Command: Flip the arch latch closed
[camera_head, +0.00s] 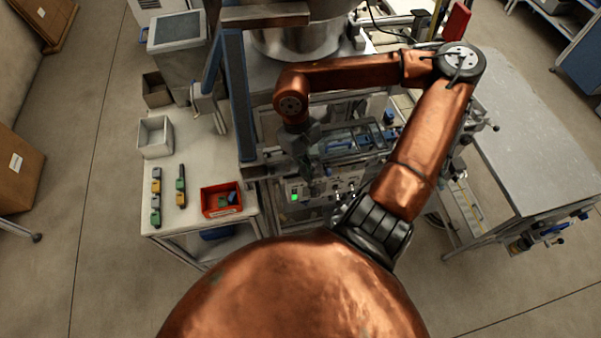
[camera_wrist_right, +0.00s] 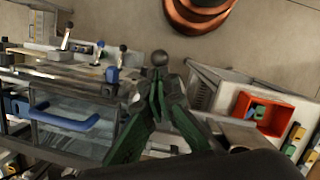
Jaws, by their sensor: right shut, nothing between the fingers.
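My right gripper (camera_wrist_right: 157,84) is shut with nothing between its green-grey fingers. A round dark knob (camera_wrist_right: 160,58) shows just beyond the fingertips; I cannot tell whether they touch it. In the head view the right gripper (camera_head: 314,160) points down at the machine's front edge, small and dark. A blue arch-shaped handle (camera_wrist_right: 68,121) sits on a clear-topped part of the machine, left of the fingers in the wrist view. I cannot tell for sure which part is the arch latch, nor its position. My left gripper is not in view.
Several small levers with knobs (camera_wrist_right: 100,46) stand along the machine edge. A control box with a green-lit button (camera_head: 295,197) is below the gripper. A red bin (camera_head: 206,211) and a white bin (camera_head: 155,153) stand on the left table. The right grey table (camera_head: 535,150) is mostly clear.

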